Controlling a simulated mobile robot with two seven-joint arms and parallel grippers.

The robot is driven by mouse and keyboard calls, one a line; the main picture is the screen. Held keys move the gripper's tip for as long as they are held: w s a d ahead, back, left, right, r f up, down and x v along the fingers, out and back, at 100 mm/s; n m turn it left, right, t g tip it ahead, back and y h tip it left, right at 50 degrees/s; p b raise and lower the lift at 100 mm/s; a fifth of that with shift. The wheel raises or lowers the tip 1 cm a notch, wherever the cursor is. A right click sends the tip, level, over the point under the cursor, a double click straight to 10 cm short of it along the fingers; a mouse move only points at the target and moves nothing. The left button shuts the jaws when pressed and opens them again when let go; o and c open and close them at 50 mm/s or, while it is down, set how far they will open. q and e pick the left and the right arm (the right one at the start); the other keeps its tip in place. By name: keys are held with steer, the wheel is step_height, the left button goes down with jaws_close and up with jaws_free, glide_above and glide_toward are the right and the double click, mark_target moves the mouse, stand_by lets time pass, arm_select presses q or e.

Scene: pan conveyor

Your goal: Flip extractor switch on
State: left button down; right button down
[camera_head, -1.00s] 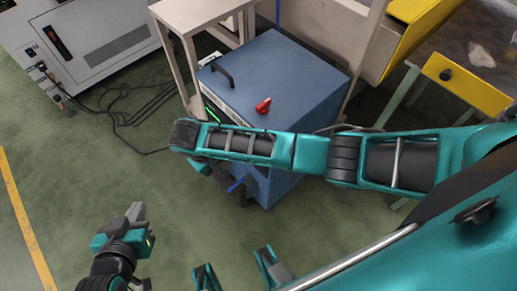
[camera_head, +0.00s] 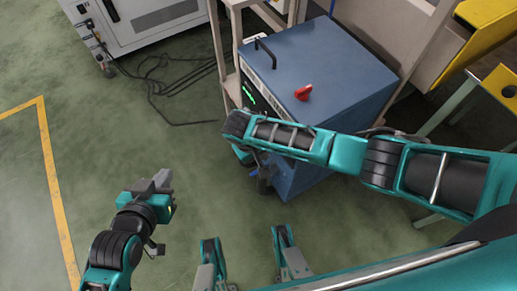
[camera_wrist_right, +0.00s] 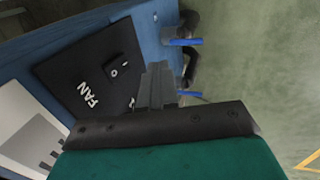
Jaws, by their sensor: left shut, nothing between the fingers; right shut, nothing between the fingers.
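The extractor is a blue box (camera_head: 320,65) with a black handle and a red knob on top. In the right wrist view, its black panel marked FAN (camera_wrist_right: 75,75) carries a small black rocker switch (camera_wrist_right: 121,68) marked with a circle and a bar. Which way the rocker is pressed is unclear. My right gripper (camera_wrist_right: 158,72) is shut and empty, in front of the panel's edge, to the right of the rocker in that view; any gap in depth is unclear. My left gripper (camera_head: 160,182) is shut and empty over the floor, left of the box.
A beige frame (camera_head: 225,60) stands against the box's left side. A white cabinet (camera_head: 150,20) with trailing black cables (camera_head: 160,85) is behind. Blue-tipped black fittings (camera_wrist_right: 186,42) stick out beside the panel.

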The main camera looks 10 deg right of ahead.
arm_select(q)
steer(key=shift+s+f, duration=0.15)
steer(key=shift+f, duration=0.7)
arm_select(e)
steer(key=d, duration=0.1)
steer(key=w+d+f, duration=0.1)
steer(key=d, duration=0.2)
steer(key=shift+w+d+f, duration=0.1)
steer(key=shift+w+f, duration=0.15)
steer(key=shift+f, duration=0.15)
arm_select(q)
steer(key=shift+r, duration=0.4)
arm_select(e)
steer(key=shift+w+d+f, duration=0.1)
steer(key=shift+d, duration=0.2)
arm_select(q)
steer(key=shift+r, duration=0.1)
steer(key=shift+r+p, duration=0.85)
steer(key=shift+p, duration=0.25)
arm_select(e)
steer(key=shift+r, duration=0.8)
